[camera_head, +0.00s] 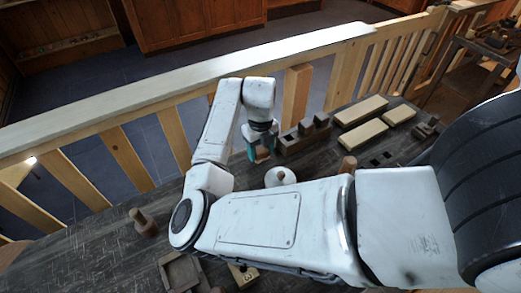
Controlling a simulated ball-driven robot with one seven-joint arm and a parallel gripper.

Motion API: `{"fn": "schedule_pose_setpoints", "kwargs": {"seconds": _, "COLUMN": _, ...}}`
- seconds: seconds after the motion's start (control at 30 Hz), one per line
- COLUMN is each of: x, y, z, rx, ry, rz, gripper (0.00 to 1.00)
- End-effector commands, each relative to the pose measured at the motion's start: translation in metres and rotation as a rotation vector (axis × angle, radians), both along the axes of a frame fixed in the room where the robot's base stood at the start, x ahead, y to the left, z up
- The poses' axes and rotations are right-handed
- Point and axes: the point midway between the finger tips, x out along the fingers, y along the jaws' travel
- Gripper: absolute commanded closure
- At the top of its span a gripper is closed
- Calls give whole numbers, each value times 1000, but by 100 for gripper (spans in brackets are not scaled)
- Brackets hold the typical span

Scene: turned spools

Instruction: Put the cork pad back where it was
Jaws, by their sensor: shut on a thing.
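My gripper (260,145) hangs above the dark table, past the bend of my arm. Its teal fingers are shut on a small brown piece, which looks like the cork pad (263,154). The piece is small in the picture and partly hidden by the fingers, so its shape is unclear. A round white disc (273,182) with a brown knob stands on the table just below and right of the gripper. I cannot tell which spot is the pad's former place.
A wooden holder (291,147) with dark blocks stands right of the gripper. Pale slabs (361,111) lie beyond it. A wooden peg (348,164), a turned spool (143,222), a square tray (166,273) and a numbered block (243,275) surround my arm. A railing (125,158) borders the table's far side.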

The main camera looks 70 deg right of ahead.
Motion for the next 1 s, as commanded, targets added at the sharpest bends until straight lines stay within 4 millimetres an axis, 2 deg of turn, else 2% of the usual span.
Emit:
{"fn": "schedule_pose_setpoints", "kwargs": {"seconds": 0.1, "x": 0, "y": 0, "z": -8, "rx": 1, "ry": 0, "rz": 0, "gripper": 79}}
{"fn": "schedule_pose_setpoints", "kwargs": {"seconds": 0.43, "x": 0, "y": 0, "z": -12, "rx": 0, "ry": 0, "rz": 0, "gripper": 79}}
{"fn": "schedule_pose_setpoints", "kwargs": {"seconds": 0.47, "x": 0, "y": 0, "z": -11, "rx": 0, "ry": 0, "rz": 0, "gripper": 44}}
{"fn": "schedule_pose_setpoints", "kwargs": {"seconds": 0.5, "x": 0, "y": 0, "z": -10, "rx": 0, "ry": 0, "rz": 0, "gripper": 40}}
{"fn": "schedule_pose_setpoints", "kwargs": {"seconds": 0.7, "x": 0, "y": 0, "z": -10, "rx": 0, "ry": 0, "rz": 0, "gripper": 21}}
{"fn": "schedule_pose_setpoints", "kwargs": {"seconds": 1.0, "x": 0, "y": 0, "z": -7, "rx": 0, "ry": 0, "rz": 0, "gripper": 20}}
